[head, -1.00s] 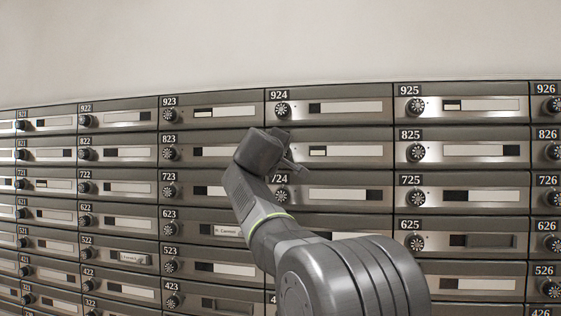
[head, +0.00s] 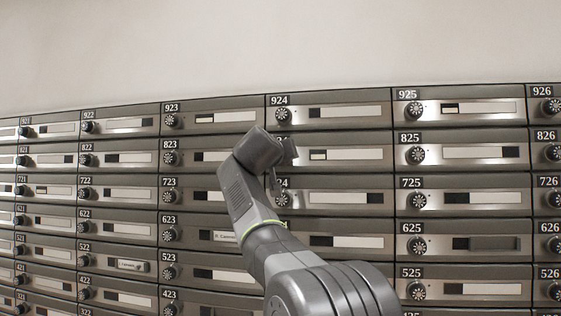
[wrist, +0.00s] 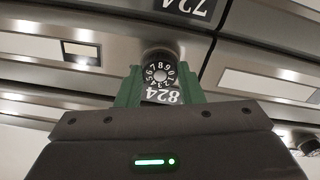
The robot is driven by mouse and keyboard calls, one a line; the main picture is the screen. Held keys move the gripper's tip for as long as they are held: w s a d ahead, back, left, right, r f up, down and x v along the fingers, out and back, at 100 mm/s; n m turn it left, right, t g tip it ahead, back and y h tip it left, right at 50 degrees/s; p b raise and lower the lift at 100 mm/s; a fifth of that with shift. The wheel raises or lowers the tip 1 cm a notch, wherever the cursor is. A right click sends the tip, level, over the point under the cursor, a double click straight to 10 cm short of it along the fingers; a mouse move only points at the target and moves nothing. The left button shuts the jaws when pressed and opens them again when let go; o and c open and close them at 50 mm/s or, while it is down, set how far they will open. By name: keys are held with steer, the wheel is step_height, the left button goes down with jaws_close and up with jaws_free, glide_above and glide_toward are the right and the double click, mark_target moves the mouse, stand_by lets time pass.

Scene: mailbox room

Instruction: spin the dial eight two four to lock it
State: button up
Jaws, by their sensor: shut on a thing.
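The dial of mailbox 824 (wrist: 160,74) is a small black wheel with white digits in the wrist view, which shows the boxes upside down. The 8 is near the picture's top of the dial. The 824 label (wrist: 168,96) shows between my fingers. My gripper (wrist: 159,72) has its two green fingers on either side of the dial and is shut on it. In the head view my gripper (head: 284,160) hides that dial and most of its label. The front of box 824 (head: 350,154) shows to the right of the gripper.
Rows of metal mailboxes fill the wall, each with its own dial. Box 724's dial (head: 283,199) is just below my gripper and box 924's dial (head: 282,115) just above. Box 823 (head: 170,157) is to the left. The plain wall (head: 280,45) above is clear.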

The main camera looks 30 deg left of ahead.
steer(key=shift+f+m, duration=0.1)
steer(key=shift+m, duration=0.4)
steer(key=o, duration=1)
steer(key=b+v, duration=0.3)
steer(key=v, duration=1)
steer(key=shift+s+d, duration=0.15)
steer(key=shift+s, duration=0.2)
